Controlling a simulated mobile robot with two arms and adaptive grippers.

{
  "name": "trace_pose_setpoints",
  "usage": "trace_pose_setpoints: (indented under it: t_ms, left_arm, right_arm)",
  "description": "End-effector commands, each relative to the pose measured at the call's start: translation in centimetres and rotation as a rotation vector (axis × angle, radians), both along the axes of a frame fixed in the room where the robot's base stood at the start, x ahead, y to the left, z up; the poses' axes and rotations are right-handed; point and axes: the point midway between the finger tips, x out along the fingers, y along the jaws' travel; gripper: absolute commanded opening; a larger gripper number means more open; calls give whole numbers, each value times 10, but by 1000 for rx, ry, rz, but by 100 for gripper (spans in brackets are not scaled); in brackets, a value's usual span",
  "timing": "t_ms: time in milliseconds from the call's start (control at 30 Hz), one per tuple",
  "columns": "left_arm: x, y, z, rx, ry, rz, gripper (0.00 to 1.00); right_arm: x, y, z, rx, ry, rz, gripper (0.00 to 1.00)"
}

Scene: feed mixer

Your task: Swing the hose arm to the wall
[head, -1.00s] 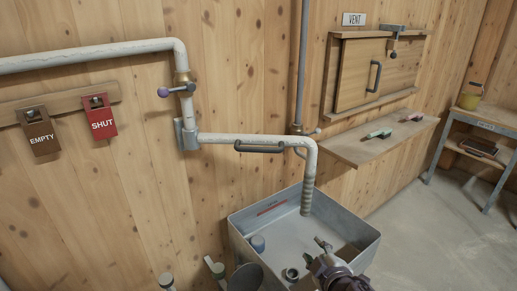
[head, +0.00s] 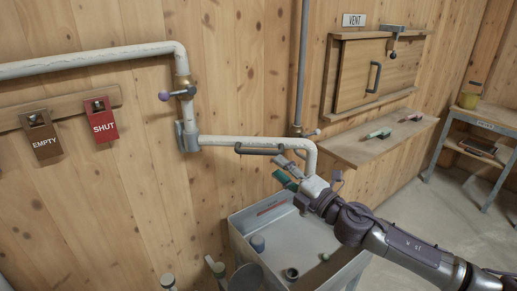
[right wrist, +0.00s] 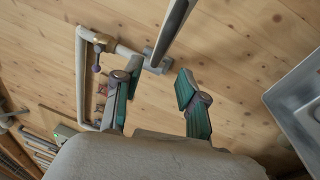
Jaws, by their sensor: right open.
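The hose arm (head: 225,140) is a white pipe running right from a wall bracket (head: 187,136). A grey handle (head: 258,151) sits along its front; its right end bends down over the grey tub. My right gripper (head: 283,171) is just below the handle's right end, in front of the bend, and hides the spout. In the right wrist view the green-padded fingers (right wrist: 157,92) are apart with nothing between them. A grey bar of the hose arm (right wrist: 173,35) lies beyond the fingertips; I cannot tell whether it is handle or pipe. My left gripper is not in view.
The grey tub (head: 245,227) stands below, against the plank wall. A purple-knobbed valve (head: 165,96) is on the pipe above the bracket. EMPTY (head: 42,140) and SHUT (head: 102,125) tags hang at left. A shelf (head: 365,148) and vent door (head: 360,75) are at right.

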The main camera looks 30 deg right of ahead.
Motion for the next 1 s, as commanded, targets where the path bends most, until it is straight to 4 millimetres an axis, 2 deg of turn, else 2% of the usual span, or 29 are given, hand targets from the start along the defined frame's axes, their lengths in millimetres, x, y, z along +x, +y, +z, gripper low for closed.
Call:
trace_pose_setpoints:
  t_ms: [33, 133, 300, 500, 667, 933, 1000]
  left_arm:
    - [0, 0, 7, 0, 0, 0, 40]
    - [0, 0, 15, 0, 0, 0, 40]
    - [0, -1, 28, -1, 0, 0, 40]
    - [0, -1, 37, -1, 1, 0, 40]
    - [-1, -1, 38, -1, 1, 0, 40]
    - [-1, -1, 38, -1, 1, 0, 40]
    - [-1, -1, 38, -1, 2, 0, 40]
  right_arm:
    - [8, 2, 7, 0, -4, -1, 41]
    - [25, 5, 10, 3, -5, -2, 41]
    - [54, 12, 13, 1, -3, -2, 41]
    - [79, 19, 14, 1, -1, -2, 41]
    - [86, 21, 13, 0, 0, 0, 41]
    - [87, 21, 12, 0, 0, 1, 41]
    - [87, 21, 12, 0, 0, 1, 30]
